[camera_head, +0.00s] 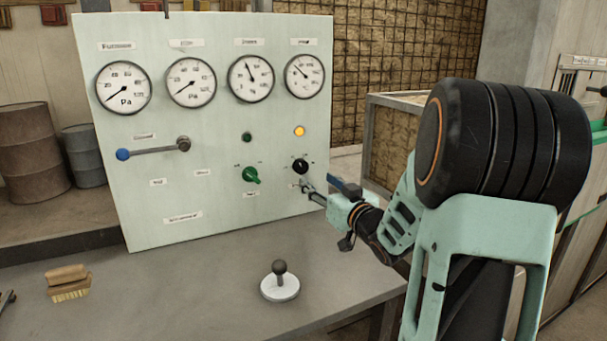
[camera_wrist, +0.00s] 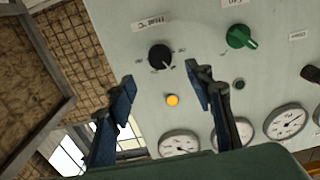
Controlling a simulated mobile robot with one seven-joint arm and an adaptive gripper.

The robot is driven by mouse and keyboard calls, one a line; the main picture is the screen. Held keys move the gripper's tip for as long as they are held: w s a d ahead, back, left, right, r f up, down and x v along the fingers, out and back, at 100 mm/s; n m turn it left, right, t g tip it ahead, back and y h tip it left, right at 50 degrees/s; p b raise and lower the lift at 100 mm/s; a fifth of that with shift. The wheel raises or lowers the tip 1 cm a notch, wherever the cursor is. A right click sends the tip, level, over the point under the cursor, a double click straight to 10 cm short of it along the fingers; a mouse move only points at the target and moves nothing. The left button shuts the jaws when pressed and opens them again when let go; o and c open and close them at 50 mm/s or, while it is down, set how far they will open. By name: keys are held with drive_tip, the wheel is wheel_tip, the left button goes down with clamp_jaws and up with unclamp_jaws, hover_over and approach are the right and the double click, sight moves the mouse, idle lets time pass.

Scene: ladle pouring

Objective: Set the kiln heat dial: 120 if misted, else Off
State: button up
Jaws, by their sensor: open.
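The black heat dial (camera_head: 300,166) is at the lower right of the pale green panel (camera_head: 215,110). It also shows in the wrist view (camera_wrist: 159,56), where the panel appears upside down. Its white mark points to the lower right there; the scale numbers are too small to read. My gripper (camera_wrist: 160,77) is open and empty, its fingertips either side of the dial in the picture and apart from it. In the head view my gripper (camera_head: 310,187) is just below the dial. The gauges (camera_head: 304,77) show readable needles; I see no clear misting on their glass.
A yellow lamp (camera_head: 299,131) is above the dial and a green knob (camera_head: 251,175) to its left. A lever with a blue end (camera_head: 123,154) is further left. A joystick-like knob (camera_head: 280,281) and a brush (camera_head: 68,283) are on the grey table (camera_head: 200,300).

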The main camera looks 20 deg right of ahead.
sight(303, 169)
drive_tip(key=w+b, duration=0.1)
drive_tip(key=w, duration=0.8)
drive_tip(key=shift+a, duration=0.15)
drive_tip(key=c, duration=1.2)
drive_tip(key=shift+o, duration=0.2)
